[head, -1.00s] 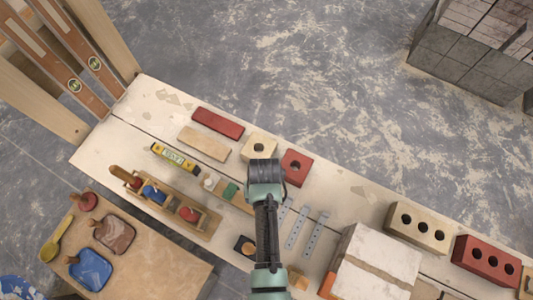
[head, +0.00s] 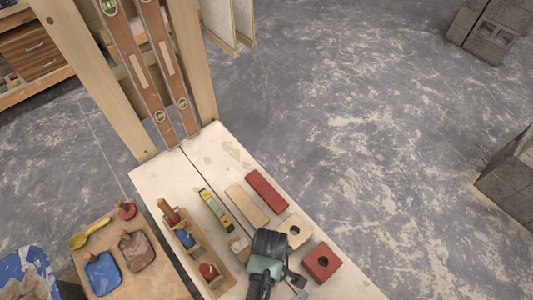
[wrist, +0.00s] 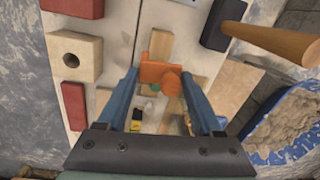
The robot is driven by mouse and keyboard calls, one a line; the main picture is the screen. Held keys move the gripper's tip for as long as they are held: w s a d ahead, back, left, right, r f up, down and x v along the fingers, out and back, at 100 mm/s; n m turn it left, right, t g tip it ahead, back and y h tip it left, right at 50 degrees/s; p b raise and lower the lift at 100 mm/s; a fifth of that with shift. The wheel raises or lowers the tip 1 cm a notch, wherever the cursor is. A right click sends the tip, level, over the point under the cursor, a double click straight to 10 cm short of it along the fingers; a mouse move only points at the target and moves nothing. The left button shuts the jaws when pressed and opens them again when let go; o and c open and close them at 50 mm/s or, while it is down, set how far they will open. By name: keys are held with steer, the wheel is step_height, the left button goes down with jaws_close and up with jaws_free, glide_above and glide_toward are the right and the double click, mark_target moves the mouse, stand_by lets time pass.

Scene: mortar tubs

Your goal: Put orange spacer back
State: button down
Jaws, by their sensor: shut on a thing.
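The orange spacer (wrist: 165,76) is between the two blue fingers of my gripper (wrist: 158,80) in the wrist view. It is a small orange piece with a rounded knob. My gripper is shut on it, above the pale bench (wrist: 118,28). In the head view my gripper (head: 267,250) is seen from above at the bottom middle, with its fingers and the spacer hidden beneath the wrist.
A wooden tool tray (head: 190,262) and a yellow level (head: 215,210) lie left of my gripper. Red (head: 267,190) and tan blocks (head: 246,205) lie beyond. A holed tan block (head: 295,230) and holed red block (head: 322,262) are close right. Long levels (head: 160,75) stand behind.

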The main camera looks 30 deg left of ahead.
step_height(320, 180, down, 6)
steer(key=b, duration=0.5)
steer(key=shift+r, duration=0.15)
steer(key=shift+s+f+b, duration=0.1)
steer(key=shift+f+b, duration=1.05)
steer(key=shift+f, duration=0.8)
steer(key=shift+s, duration=0.1)
steer(key=shift+s+f+b, duration=0.2)
steer(key=shift+f+b, duration=0.4)
steer(key=shift+f, duration=0.15)
jaws_free()
steer(key=shift+w, duration=0.25)
steer(key=shift+r, duration=0.1)
